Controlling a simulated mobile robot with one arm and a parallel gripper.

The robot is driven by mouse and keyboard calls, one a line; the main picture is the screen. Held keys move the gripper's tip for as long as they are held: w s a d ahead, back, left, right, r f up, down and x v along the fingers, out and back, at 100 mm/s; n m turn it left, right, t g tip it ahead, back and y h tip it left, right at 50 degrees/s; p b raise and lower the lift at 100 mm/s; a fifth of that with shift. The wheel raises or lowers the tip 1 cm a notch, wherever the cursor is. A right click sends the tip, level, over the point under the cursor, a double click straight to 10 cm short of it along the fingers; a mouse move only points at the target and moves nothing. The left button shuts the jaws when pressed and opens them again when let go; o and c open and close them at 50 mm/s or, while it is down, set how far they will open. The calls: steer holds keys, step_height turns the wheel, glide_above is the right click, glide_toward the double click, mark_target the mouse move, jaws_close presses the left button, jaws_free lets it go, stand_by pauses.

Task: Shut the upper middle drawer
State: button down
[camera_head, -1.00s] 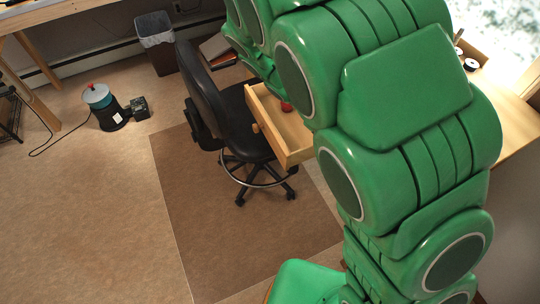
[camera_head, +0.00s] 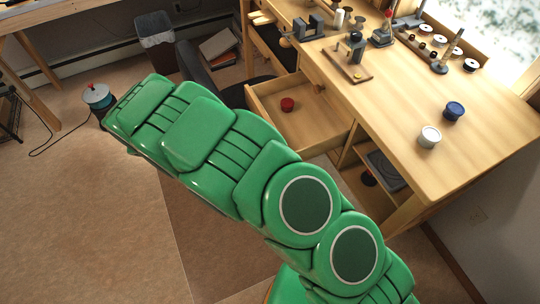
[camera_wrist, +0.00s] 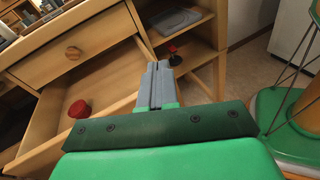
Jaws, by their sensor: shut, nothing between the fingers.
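The wooden drawer (camera_head: 322,132) stands pulled out of the desk in the head view, with a small red object (camera_head: 288,104) inside. My arm hides its front. In the wrist view the open drawer (camera_wrist: 104,92) is at the left, with the red object (camera_wrist: 79,109) in it. A closed drawer front with a round wooden knob (camera_wrist: 73,53) lies above it. My gripper (camera_wrist: 158,68) is shut and empty, pointing toward the desk just right of the drawer's side wall; contact cannot be told. In the head view my gripper is hidden.
The desk top (camera_head: 400,110) carries small tools, a white jar (camera_head: 429,136) and a blue jar (camera_head: 453,110). Open shelves (camera_wrist: 190,45) lie right of the drawer. A black chair (camera_head: 195,65) is partly behind my arm.

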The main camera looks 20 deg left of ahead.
steer(key=s+a+f+n+t+y, duration=0.2)
steer(key=s+a+f+n+t, duration=0.45)
steer(key=a+f, duration=0.35)
glide_toward(296, 146)
steer(key=shift+m+g, duration=0.25)
steer(key=shift+m, duration=0.2)
steer(key=r, duration=0.1)
steer(key=s+r, duration=0.2)
steer(key=r, duration=0.1)
steer(key=shift+d+r, duration=0.1)
steer(key=shift+d, duration=0.3)
steer(key=x, duration=2.1)
steer(key=shift+d, duration=0.2)
steer(key=shift+x, duration=1.25)
steer(key=shift+r, duration=0.15)
steer(key=v, duration=1.4)
steer(key=shift+s+a, duration=0.2)
steer(key=shift+a, duration=0.1)
